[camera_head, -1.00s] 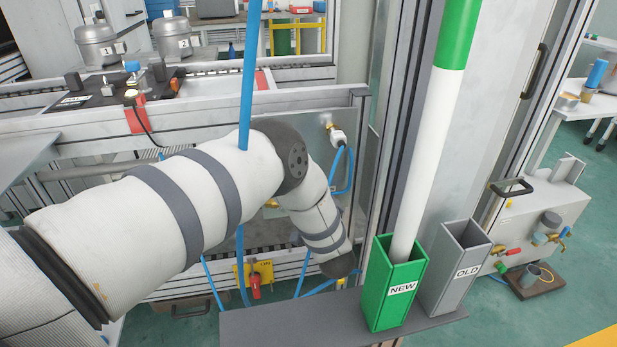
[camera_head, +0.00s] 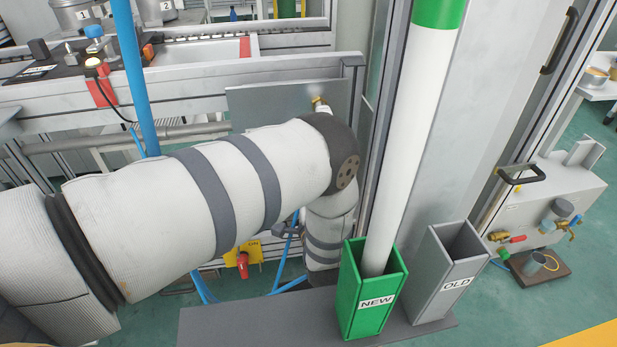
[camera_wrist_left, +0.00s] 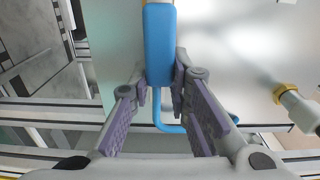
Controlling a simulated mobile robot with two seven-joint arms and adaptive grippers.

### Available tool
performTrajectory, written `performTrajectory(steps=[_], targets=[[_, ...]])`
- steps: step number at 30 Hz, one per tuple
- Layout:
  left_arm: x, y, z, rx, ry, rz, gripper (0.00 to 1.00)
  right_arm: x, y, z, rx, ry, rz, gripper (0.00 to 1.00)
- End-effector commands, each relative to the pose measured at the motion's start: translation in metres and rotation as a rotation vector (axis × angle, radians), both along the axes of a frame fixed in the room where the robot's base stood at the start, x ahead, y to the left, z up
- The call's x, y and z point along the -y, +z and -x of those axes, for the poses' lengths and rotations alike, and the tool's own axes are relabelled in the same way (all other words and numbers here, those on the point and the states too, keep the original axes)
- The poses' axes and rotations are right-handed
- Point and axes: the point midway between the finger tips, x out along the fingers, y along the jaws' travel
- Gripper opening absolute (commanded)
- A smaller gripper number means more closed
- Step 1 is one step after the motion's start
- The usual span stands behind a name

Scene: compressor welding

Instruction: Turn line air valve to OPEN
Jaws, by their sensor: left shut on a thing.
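My left gripper (camera_wrist_left: 163,92) shows in the left wrist view. Its two purple-padded fingers are shut on a blue handle-like bar (camera_wrist_left: 159,45). A thin blue hose runs beside and below the bar, in front of a pale metal panel (camera_wrist_left: 225,60). A red handle (camera_head: 243,264) on a yellow plate (camera_head: 256,250) shows below the arm. I cannot tell which part is the line air valve. My right gripper is not in view.
A green NEW bin (camera_head: 352,302) holding a tall white-and-green tube (camera_head: 408,130) and a grey OLD bin (camera_head: 450,290) stand on a dark shelf (camera_head: 225,325) close to my arm. A vertical blue hose (camera_head: 132,65) hangs behind the arm. A brass fitting (camera_wrist_left: 287,93) is at right.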

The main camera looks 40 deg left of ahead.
Motion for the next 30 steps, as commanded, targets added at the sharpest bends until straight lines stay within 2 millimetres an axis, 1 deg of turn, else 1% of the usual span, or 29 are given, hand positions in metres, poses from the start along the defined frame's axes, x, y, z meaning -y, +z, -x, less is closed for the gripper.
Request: performTrajectory(steps=[3, 17, 18, 21, 30], targets=[[0.0003, -0.004, 0.0039, -0.019, 0.001, -0.01, 0.0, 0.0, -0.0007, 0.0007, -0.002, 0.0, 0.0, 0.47], [0.0001, -0.0048, 0.0058, -0.029, 0.001, -0.018, 0.0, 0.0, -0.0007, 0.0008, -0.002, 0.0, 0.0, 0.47], [0.0001, -0.0049, 0.0059, -0.029, 0.001, -0.018, 0.19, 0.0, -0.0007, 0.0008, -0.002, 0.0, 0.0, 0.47], [0.0, -0.0046, 0.0056, -0.028, 0.001, -0.018, 0.38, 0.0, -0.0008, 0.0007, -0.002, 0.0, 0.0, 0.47], [0.0, -0.0014, 0.0046, -0.025, 0.0, -0.02, 0.38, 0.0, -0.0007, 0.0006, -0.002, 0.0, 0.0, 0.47]])
